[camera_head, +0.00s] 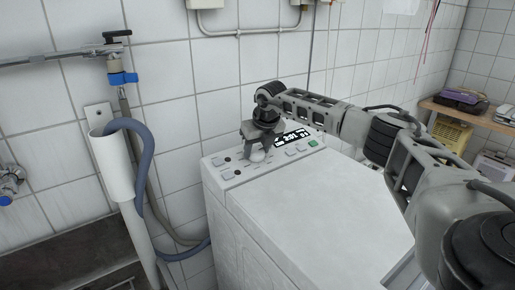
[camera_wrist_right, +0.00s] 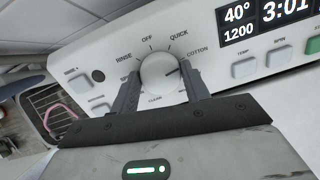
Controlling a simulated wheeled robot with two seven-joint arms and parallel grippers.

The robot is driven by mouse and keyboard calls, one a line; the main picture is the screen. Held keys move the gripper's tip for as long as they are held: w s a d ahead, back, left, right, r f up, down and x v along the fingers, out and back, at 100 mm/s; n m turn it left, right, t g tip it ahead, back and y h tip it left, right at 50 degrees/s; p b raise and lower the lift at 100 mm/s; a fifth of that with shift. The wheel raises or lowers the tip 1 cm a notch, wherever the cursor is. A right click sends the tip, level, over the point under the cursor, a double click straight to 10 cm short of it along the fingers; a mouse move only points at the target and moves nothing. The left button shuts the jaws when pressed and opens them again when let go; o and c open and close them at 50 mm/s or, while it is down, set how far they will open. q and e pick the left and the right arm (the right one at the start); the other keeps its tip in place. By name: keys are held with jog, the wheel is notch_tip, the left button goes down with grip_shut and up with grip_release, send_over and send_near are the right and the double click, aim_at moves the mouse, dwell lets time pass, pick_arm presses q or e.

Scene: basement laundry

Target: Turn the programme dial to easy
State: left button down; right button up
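The programme dial (camera_wrist_right: 159,72) is a round white knob on the washing machine's sloped panel; in the head view only a bit of it (camera_head: 257,156) shows under my right gripper. Labels RINSE, OFF, QUICK and COTTON can be read around it; lower labels are partly hidden by the fingers, and I cannot read "easy". A dark mark on the knob's right side points roughly towards COTTON or a little below. My right gripper (camera_wrist_right: 160,78) has one finger on each side of the dial, seemingly touching it. It reaches down from above in the head view (camera_head: 259,150). My left gripper is out of view.
The display (camera_head: 293,138) and several push buttons, one green (camera_head: 313,143), lie right of the dial. The machine's white top (camera_head: 310,215) is clear. A grey hose (camera_head: 147,160) and white pipe (camera_head: 115,165) stand to the left; a tiled wall is behind.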

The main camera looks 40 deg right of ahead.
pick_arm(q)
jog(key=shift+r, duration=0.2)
pick_arm(e)
jog(key=shift+r+m, duration=0.1)
jog(key=shift+m, duration=0.3)
jog(key=shift+m+p, duration=0.3)
jog(key=shift+p, duration=0.1)
jog(key=shift+m+p, duration=0.5)
jog(key=shift+m, duration=0.6)
jog(key=shift+d+m+p, duration=0.1)
jog(key=shift+m+p, duration=0.25)
jog(key=shift+m, duration=0.75)
jog(key=shift+m+g, duration=0.3)
jog(key=shift+m, duration=0.5)
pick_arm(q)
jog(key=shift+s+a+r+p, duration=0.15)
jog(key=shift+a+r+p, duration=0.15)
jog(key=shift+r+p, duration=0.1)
pick_arm(e)
jog(key=shift+m+h, duration=0.3)
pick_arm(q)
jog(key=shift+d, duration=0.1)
pick_arm(e)
jog(key=o, duration=1)
